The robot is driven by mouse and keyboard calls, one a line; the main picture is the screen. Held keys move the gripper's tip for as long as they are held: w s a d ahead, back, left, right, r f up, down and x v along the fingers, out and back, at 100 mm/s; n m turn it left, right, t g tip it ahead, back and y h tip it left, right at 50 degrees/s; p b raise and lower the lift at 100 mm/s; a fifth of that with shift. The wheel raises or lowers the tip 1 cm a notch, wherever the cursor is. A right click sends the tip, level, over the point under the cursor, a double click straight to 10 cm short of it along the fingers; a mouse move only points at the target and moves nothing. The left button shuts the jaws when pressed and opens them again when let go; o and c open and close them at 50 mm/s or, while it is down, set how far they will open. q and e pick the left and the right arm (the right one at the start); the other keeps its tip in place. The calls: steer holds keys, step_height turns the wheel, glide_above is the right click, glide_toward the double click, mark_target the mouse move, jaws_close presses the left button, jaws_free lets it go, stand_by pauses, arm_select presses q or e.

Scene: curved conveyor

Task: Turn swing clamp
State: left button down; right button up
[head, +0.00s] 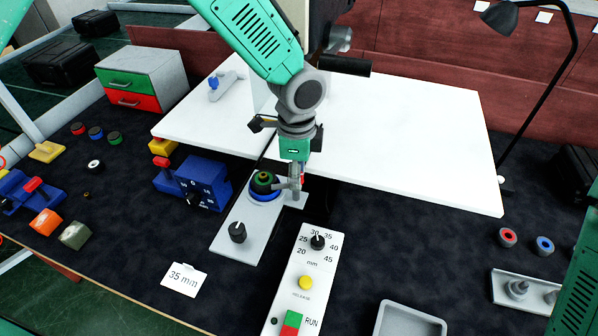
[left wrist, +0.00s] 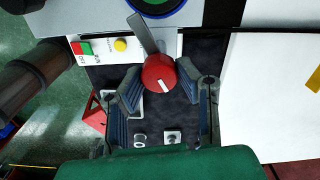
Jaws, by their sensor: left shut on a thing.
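The swing clamp shows in the left wrist view as a red knob (left wrist: 160,74) with a white mark and a flat grey arm (left wrist: 143,34) pointing up and slightly left. In the head view its grey arm (head: 287,186) lies beside a round stack (head: 263,181) of green, black and blue parts on a grey plate (head: 240,215). My left gripper (head: 298,176) reaches down from above at the clamp. In the left wrist view its two fingers are on both sides of the red knob, shut on it. The gripper partly hides the knob in the head view. My right gripper is not in view.
A panel (head: 308,258) with a black dial, yellow button and green and red RUN switch stands in front. A white board (head: 410,135) lies behind. A blue gauge block (head: 205,185) is left, a grey tray (head: 408,322) front right. A "35 mm" card (head: 184,279) lies on the dark mat.

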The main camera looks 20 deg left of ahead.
arm_select(q)
steer(key=m, duration=0.4)
steer(key=shift+a+m, duration=0.1)
steer(key=shift+m, duration=0.3)
steer(key=shift+w, duration=0.1)
stand_by(0.3)
steer(key=c, duration=1.2)
jaws_free()
steer(key=shift+a, duration=0.1)
steer(key=shift+r, duration=0.5)
step_height(320, 180, up, 11)
steer(key=shift+w+f, duration=0.1)
